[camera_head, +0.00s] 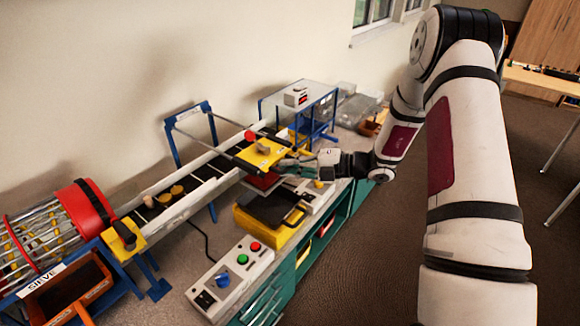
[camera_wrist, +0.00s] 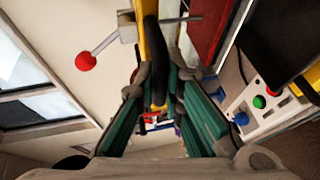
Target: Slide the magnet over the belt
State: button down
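The magnet (camera_head: 262,153) is a yellow plate unit across the far end of the belt (camera_head: 203,172), with a red-knobbed lever (camera_head: 249,135) beside it. My gripper (camera_head: 287,163) is at the near right side of the magnet. In the wrist view, a black curved handle (camera_wrist: 156,55) on a yellow edge stands between the green-padded fingers of my gripper (camera_wrist: 157,80). The fingers close in on both sides of this handle and appear to touch it. My fingers hide part of the handle in the head view.
A red drum sieve (camera_head: 85,207) stands at the left end of the belt. A yellow box with a black top (camera_head: 268,208) and a button panel (camera_head: 232,278) lie in front. A clear-topped blue stand (camera_head: 318,95) is behind my gripper.

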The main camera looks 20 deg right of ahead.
aim_at(266, 153)
jog(key=w+a+b, duration=0.1)
jog(key=w, duration=0.1)
jog(key=w+a+b, duration=0.1)
jog(key=w+a, duration=0.1)
jog(key=w+a+b, duration=0.1)
jog(key=w+a, duration=0.1)
jog(key=w, duration=0.1)
jog(key=shift+b, duration=0.3)
jog(key=c, duration=1.7)
grip_release()
jog(key=v, duration=1.2)
jog(key=shift+f, duration=0.1)
